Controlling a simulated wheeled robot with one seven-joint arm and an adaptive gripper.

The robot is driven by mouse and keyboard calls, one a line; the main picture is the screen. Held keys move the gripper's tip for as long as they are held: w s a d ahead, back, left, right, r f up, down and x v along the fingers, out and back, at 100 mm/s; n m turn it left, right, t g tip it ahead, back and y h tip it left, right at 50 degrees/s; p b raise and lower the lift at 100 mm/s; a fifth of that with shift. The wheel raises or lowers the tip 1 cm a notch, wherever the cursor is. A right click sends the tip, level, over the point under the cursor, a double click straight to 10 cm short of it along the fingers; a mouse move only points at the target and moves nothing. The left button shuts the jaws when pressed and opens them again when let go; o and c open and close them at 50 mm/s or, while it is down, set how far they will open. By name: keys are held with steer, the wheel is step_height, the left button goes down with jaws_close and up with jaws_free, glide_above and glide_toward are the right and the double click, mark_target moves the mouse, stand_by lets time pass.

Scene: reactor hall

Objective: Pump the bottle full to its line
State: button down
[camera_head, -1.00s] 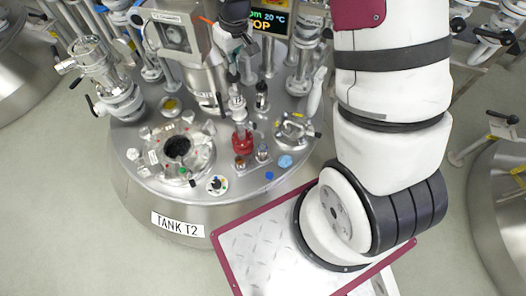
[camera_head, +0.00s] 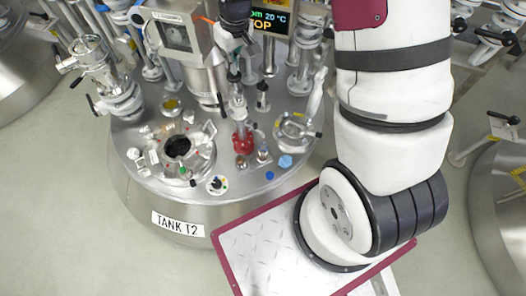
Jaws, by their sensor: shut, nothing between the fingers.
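My gripper (camera_head: 236,22) is at the top of the view, dark and small, above the tank top. Its fingers look closed, with nothing seen between them. I cannot tell whether my gripper touches this fitting. Small vessels (camera_head: 263,152) stand beside the red base. I cannot make out which one is the bottle, nor any fill line or liquid level.
Valves and pipes (camera_head: 97,75) crowd the left. Grey floor (camera_head: 60,180) is clear at left.

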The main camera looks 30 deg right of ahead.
mark_target(235, 77)
steer(key=shift+f, duration=0.15)
steer(key=shift+f+b, duration=1.5)
steer(key=shift+f, duration=1.2)
steer(key=shift+r+p, duration=1.7)
steer(key=shift+r, duration=1.15)
steer(key=shift+f+b, duration=1.55)
steer(key=shift+f, duration=1.35)
steer(key=shift+r, duration=0.15)
steer(key=shift+r+p, duration=1.7)
steer(key=shift+r, duration=1.05)
